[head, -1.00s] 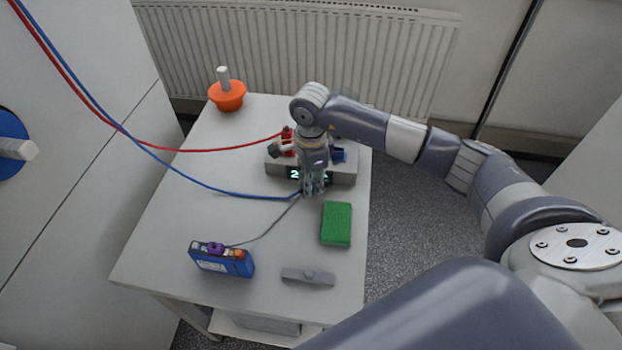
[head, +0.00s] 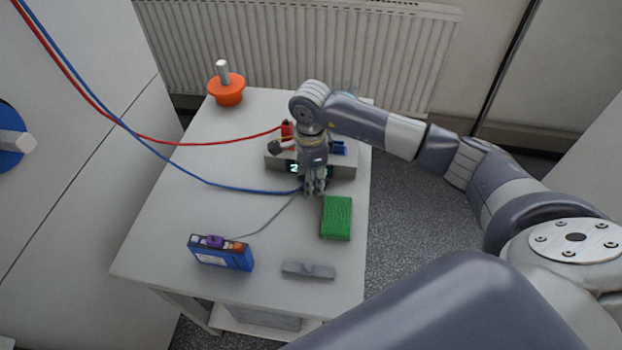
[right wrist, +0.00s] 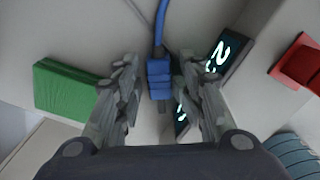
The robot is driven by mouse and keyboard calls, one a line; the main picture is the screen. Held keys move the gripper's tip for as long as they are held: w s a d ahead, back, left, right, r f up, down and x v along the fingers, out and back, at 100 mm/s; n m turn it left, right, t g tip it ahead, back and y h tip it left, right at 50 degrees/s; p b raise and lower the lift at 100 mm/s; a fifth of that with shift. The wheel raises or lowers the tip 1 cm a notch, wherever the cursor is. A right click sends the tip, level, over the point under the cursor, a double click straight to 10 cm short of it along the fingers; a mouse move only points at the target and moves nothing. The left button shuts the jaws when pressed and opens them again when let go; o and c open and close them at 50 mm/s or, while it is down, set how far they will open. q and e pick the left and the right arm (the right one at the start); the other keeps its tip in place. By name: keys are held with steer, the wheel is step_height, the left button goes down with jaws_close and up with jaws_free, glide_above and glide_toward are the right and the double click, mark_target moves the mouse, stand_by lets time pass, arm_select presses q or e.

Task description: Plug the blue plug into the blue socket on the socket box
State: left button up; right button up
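The blue plug (right wrist: 158,80) on the blue cable (head: 240,188) shows in the right wrist view between the two fingers of my right gripper (right wrist: 159,62). There is a gap on each side of the plug, so the fingers are open around it and not closed on it. In the head view my right gripper (head: 316,190) points down in front of the socket box (head: 345,171) and hides the plug and part of the box. The blue socket (head: 338,148) is on the right of the box top. My left gripper is out of view.
A red socket (right wrist: 300,62) with a red cable (head: 225,140) is at the box's left. A green block (head: 336,218) lies close to the gripper. A blue device (head: 222,256), a grey bar (head: 308,270) and an orange piece (head: 227,93) stand on the table (head: 170,210).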

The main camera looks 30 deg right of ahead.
steer(key=shift+w+d+r, duration=0.1)
steer(key=shift+w+r, duration=0.05)
steer(key=shift+w, duration=0.05)
steer(key=shift+r, duration=0.15)
step_height(320, 180, up, 11)
steer(key=shift+s+r, duration=0.15)
steer(key=shift+r, duration=0.05)
steer(key=shift+s, duration=0.1)
